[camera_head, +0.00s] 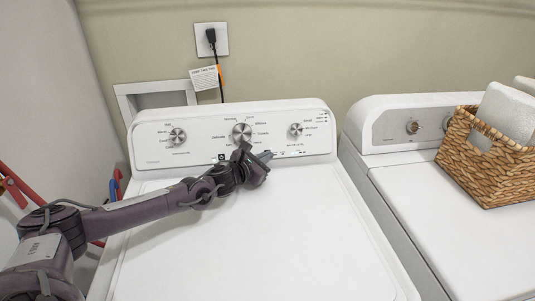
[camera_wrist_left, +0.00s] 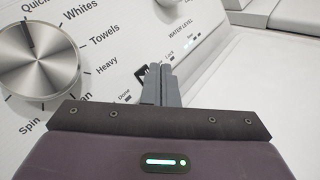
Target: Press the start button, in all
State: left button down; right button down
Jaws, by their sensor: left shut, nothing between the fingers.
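The white washer's control panel (camera_head: 205,146) has a large centre knob (camera_head: 241,132) and two smaller knobs. The centre knob also shows in the left wrist view (camera_wrist_left: 38,55). A small black square mark (camera_head: 221,157) sits low on the panel, left of my gripper; I cannot read its label. My left gripper (camera_head: 268,156) is shut and empty, at the panel's lower edge, right of and below the centre knob. In the left wrist view its closed fingertips (camera_wrist_left: 158,70) overlap a dark patch (camera_wrist_left: 141,73) between the Done and Lock lights. I cannot tell whether they touch the panel. My right gripper is out of view.
A second white machine (camera_head: 385,135) stands at the right with a wicker basket (camera_head: 490,165) of white towels on it. The washer's lid (camera_head: 270,240) is clear. A wall outlet (camera_head: 211,39) with a plugged cord is behind.

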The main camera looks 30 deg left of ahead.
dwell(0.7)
pick_arm(q)
jog(key=shift+w+a+f+b, duration=0.15)
jog(key=shift+b, duration=0.3)
jog(key=shift+w+a, duration=0.1)
jog(key=shift+w, duration=0.05)
